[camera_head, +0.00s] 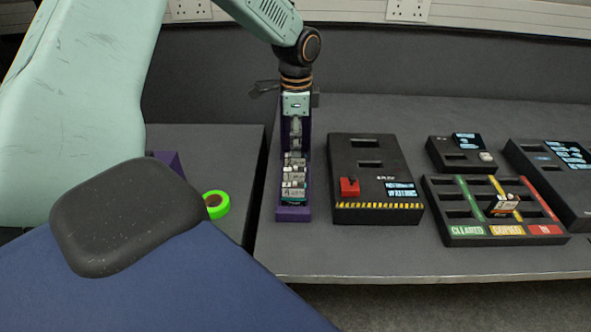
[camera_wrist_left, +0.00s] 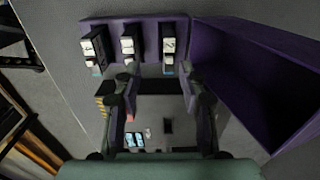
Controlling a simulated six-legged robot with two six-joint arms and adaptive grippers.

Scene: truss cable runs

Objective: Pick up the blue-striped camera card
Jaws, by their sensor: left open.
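My left gripper (camera_head: 295,128) hangs pointing down over the far part of a narrow purple card rack (camera_head: 292,214). In the left wrist view the gripper (camera_wrist_left: 158,88) has its fingers apart, with nothing visible between them. Several small cards stand in a row in the rack. The left wrist view shows three dark cards with white labels on the purple rack (camera_wrist_left: 150,24). The right one (camera_wrist_left: 168,46) seems to have a blue band at its lower end; the left one (camera_wrist_left: 92,47) shows a reddish patch. The gripper partly hides the rack's far end in the head view. My right gripper is not in view.
A black box with a red switch (camera_head: 349,187) stands right of the rack. Farther right is a black slotted tray (camera_head: 470,230) with green, yellow and red strips, holding one card (camera_head: 503,205). A green tape roll (camera_head: 216,204) lies left. An open purple bin (camera_wrist_left: 250,70) is beside the rack.

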